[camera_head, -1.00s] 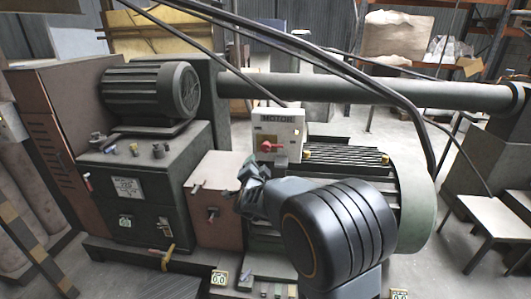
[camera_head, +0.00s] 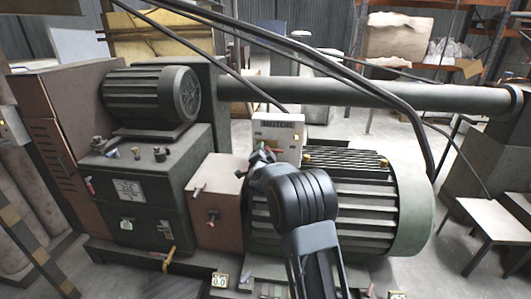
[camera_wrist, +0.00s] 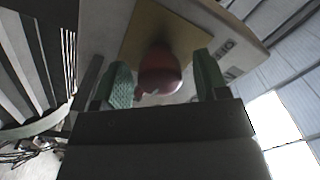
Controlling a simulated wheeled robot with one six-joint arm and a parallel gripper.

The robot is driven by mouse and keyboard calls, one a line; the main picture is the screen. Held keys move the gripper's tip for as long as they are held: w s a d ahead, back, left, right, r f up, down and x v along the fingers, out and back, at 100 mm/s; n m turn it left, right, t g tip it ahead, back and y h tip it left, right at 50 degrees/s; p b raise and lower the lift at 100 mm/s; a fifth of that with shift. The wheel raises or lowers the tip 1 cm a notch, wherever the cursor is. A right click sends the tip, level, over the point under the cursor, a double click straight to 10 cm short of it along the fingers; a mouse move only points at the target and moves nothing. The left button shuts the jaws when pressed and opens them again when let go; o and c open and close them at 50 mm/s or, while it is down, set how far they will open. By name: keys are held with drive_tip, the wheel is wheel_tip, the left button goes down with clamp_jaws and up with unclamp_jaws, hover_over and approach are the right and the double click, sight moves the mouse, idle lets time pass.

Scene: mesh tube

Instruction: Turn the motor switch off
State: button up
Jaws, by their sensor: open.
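The motor switch is a red knob (camera_wrist: 160,72) on a yellowish plate (camera_wrist: 182,32) on the front of a white box (camera_head: 290,128) labelled MOTOR. In the wrist view the knob sits between the two green finger pads of my gripper (camera_wrist: 160,84). The fingers are open, with a gap on each side of the knob. In the head view my gripper (camera_head: 262,157) is at the lower left of the box front and hides most of the knob. I cannot tell the knob's exact angle.
A large finned green motor (camera_head: 345,215) stands right of and below the box. A long grey pipe (camera_head: 370,93) runs behind it. A brown block (camera_head: 218,225) and a dark cabinet (camera_head: 150,205) are on the left. Black cables (camera_head: 375,88) hang across above.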

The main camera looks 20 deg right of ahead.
drive_tip(key=shift+w+d, duration=0.15)
drive_tip(key=shift+w, duration=0.1)
drive_tip(key=c, duration=0.9)
